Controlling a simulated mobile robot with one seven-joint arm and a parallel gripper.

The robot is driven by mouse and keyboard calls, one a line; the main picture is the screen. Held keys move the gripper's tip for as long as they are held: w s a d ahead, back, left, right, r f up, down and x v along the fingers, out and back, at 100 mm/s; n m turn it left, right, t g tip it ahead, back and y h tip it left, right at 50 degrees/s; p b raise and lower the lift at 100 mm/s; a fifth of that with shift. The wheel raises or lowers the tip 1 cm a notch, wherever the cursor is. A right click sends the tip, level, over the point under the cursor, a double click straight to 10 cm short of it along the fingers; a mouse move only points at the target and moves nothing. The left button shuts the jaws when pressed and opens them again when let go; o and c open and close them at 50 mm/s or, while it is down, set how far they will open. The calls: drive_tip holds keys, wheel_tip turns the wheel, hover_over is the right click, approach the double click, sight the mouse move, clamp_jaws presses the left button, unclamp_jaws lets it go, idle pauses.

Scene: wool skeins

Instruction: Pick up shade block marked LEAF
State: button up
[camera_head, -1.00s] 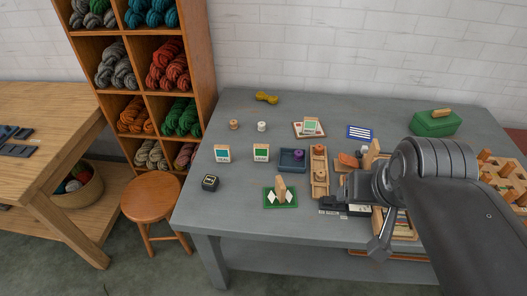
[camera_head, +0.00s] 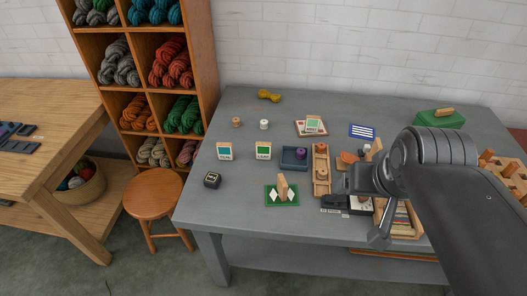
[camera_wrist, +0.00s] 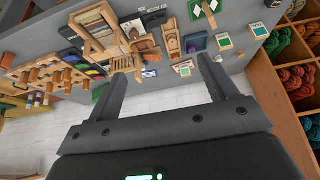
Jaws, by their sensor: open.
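The LEAF block (camera_head: 263,151) is a small pale block with a green patch and a dark label. It stands on the grey table (camera_head: 240,215), left of a dark blue tray (camera_head: 293,159). It also shows in the wrist view (camera_wrist: 224,41), beyond the right-hand finger. A similar block with a teal patch, marked TEAL (camera_head: 224,151), stands to its left. My gripper (camera_wrist: 165,62) is open and empty, above the table's right half. It is apart from the LEAF block, to its right in the head view. My arm hides part of the table's right side.
A wooden tray (camera_head: 321,182) and a green mat with a wooden piece (camera_head: 282,196) stand near the LEAF block. A green box (camera_head: 439,119) stands at the back right. The left front of the table is clear.

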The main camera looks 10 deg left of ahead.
drive_tip(key=w+a, duration=0.4)
drive_tip(key=w, duration=0.8)
drive_tip(key=g, duration=0.1)
hover_over(264, 149)
drive_tip(key=s, duration=0.3)
wheel_tip(264, 149, down, 20)
drive_tip(key=x, duration=1.1)
drive_tip(key=shift+w+a, duration=0.15)
drive_tip(key=shift+a, duration=0.05)
drive_tip(key=c, duration=1.1)
